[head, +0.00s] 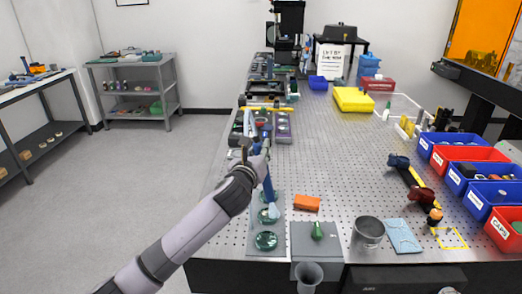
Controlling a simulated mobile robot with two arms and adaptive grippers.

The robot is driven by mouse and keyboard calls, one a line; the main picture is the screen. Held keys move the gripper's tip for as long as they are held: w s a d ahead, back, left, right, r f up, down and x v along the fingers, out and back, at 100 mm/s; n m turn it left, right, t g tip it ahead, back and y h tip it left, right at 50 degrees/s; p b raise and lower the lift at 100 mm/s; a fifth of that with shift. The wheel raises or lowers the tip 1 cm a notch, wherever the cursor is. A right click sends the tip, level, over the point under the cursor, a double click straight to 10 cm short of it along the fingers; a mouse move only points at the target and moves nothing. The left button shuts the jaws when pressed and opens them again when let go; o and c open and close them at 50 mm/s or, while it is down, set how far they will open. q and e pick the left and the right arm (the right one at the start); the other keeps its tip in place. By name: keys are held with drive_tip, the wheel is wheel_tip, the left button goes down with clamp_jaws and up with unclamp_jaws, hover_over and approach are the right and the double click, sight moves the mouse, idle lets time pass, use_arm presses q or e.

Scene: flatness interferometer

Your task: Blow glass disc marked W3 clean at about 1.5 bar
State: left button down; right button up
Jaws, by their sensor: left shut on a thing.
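My left gripper (261,152) is at the left part of the perforated bench, its arm coming in from the lower left. It is shut on what looks like a slim blue tool (268,188), partly hidden by the gripper. A greenish glass disc (266,240) lies on a grey plate at the bench's near left edge. Another glass disc (266,215) lies just behind it, partly covered by a pale blue piece. No W3 mark can be read on either disc. A pressure gauge cannot be made out. My right gripper is not in view.
An orange block (306,204), a green bulb-like item (317,231) and a metal cup (368,232) stand right of the discs. Red and blue bins (466,153) line the right edge. A yellow box (353,100) is farther back. The bench's middle is clear.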

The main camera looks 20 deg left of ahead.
use_arm(q)
drive_tip(key=shift+s+a+p, duration=0.3)
drive_tip(key=shift+a+p, duration=0.15)
drive_tip(key=shift+a, duration=0.45)
drive_tip(key=shift+s+d+r, duration=0.1)
drive_tip(key=shift+s, duration=0.15)
idle(0.4)
drive_tip(key=shift+s+d+p, duration=0.25)
drive_tip(key=shift+s+p, duration=0.35)
drive_tip(key=shift+s, duration=0.3)
drive_tip(key=shift+w, duration=0.15)
idle(0.5)
drive_tip(key=shift+w+d, duration=0.4)
drive_tip(key=shift+w, duration=0.15)
drive_tip(key=shift+p, duration=0.3)
idle(0.3)
